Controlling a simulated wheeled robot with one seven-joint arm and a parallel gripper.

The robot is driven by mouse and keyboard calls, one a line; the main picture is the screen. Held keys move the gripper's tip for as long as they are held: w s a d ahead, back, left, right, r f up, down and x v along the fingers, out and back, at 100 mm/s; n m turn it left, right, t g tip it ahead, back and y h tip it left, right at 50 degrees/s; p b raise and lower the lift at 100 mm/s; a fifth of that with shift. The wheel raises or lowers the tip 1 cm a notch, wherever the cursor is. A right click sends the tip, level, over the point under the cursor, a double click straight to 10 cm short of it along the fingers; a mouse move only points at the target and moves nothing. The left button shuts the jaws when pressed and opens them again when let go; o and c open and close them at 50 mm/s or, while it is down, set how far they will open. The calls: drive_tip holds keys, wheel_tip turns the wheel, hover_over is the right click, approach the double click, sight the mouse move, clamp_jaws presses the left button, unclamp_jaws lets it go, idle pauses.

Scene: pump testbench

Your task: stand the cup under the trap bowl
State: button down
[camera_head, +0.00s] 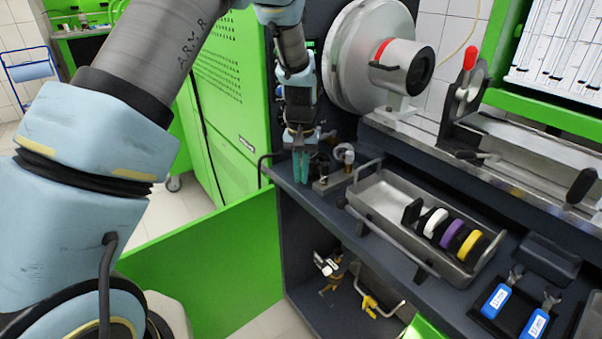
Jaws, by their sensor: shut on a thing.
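My gripper (301,167) points down at the left end of the bench shelf, with teal fingers. Its fingers are close together on something too small and too hidden to make out. Just right of the fingers is a small fitting (344,154) with a pale, rounded top, near a small metal block. I cannot tell whether this fitting is the trap bowl. I cannot pick out the cup clearly in this view.
A metal tray (372,193) with white, purple and yellow rings stands right of my gripper. A dark rail (264,168) edges the shelf's left end. A large chuck (366,58) is above. Blue-handled tools (496,301) lie at the lower right. Yellow-handled items sit on the lower shelf.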

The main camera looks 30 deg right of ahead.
drive_tip(key=shift+f, duration=0.3)
drive_tip(key=c, duration=0.9)
unclamp_jaws()
drive_tip(key=shift+f, duration=0.1)
drive_tip(key=shift+c, duration=0.2)
wheel_tip(320, 180, up, 12)
drive_tip(key=b, duration=0.2)
